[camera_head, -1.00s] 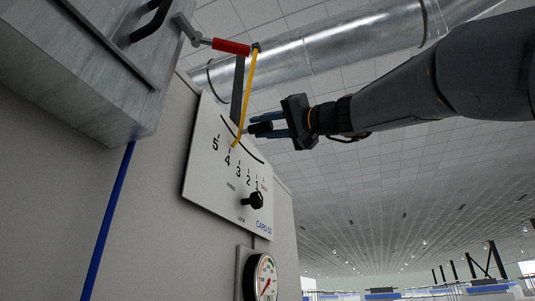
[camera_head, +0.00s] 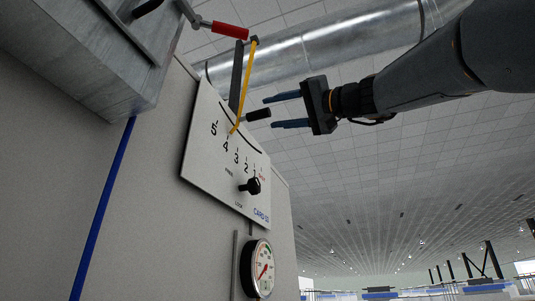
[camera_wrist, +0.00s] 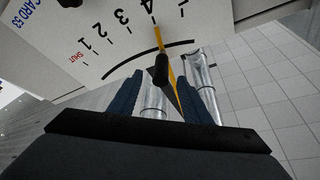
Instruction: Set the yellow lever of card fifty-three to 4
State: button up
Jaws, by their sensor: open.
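The yellow lever (camera_head: 246,80) of the card 53 scale plate (camera_head: 203,160) hangs down with its tip at the mark by 4. In the wrist view the lever's yellow tip (camera_wrist: 157,36) also meets the 4 mark. Its black handle (camera_head: 258,114) sticks out towards my gripper. My gripper (camera_head: 270,111) is open, with its blue fingertips above and below the handle's outer end, holding nothing. In the wrist view the handle (camera_wrist: 161,70) lies between the fingertips. I cannot tell whether they touch it.
A black knob (camera_head: 251,186) marked FREE and LOCK sits low on the plate; its setting is unclear. A round gauge (camera_head: 262,268) is below. A red-gripped crank (camera_head: 230,30) and a grey box (camera_head: 100,70) are above left. A metal duct (camera_head: 330,48) runs overhead. Right is open.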

jog(key=shift+b+v, duration=0.35)
jog(key=shift+v, duration=0.7)
